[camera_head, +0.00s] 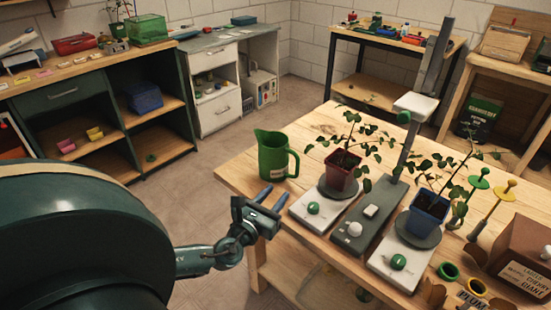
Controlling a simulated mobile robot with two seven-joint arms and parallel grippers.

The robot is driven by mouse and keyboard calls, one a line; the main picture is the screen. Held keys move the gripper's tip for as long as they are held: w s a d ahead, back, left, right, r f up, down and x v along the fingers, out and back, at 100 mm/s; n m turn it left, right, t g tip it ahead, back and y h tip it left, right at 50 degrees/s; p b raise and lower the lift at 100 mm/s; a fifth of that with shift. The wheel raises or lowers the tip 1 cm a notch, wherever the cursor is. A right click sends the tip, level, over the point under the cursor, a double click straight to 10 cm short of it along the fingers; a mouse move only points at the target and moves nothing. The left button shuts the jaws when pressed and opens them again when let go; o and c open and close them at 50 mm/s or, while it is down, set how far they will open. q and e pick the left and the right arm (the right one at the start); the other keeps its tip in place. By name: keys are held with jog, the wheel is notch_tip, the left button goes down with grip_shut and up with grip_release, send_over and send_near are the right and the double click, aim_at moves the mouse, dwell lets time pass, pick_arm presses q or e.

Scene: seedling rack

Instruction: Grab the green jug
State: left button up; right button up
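The green jug (273,156) stands upright near the left corner of the wooden table, with its handle to the right and a pale label on its front. My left gripper (273,196) is at the table's left edge, in front of and below the jug in the picture. Its two fingers point up and to the right, appear spread apart, and hold nothing. It is apart from the jug. My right gripper is not in view.
Right of the jug, a plant in a red pot (343,168) and one in a blue pot (428,210) stand on round plates of grey and white devices. A brown box (522,252) is at the right. The table around the jug is mostly clear.

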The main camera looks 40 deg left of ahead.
aim_at(296, 173)
pick_arm(q)
jog(key=w, duration=0.5)
jog(key=shift+w+a, duration=0.3)
jog(key=shift+w, duration=0.1)
jog(key=shift+w+a, duration=0.1)
jog(key=shift+w, duration=2.7)
jog(key=shift+r, duration=0.1)
grip_shut()
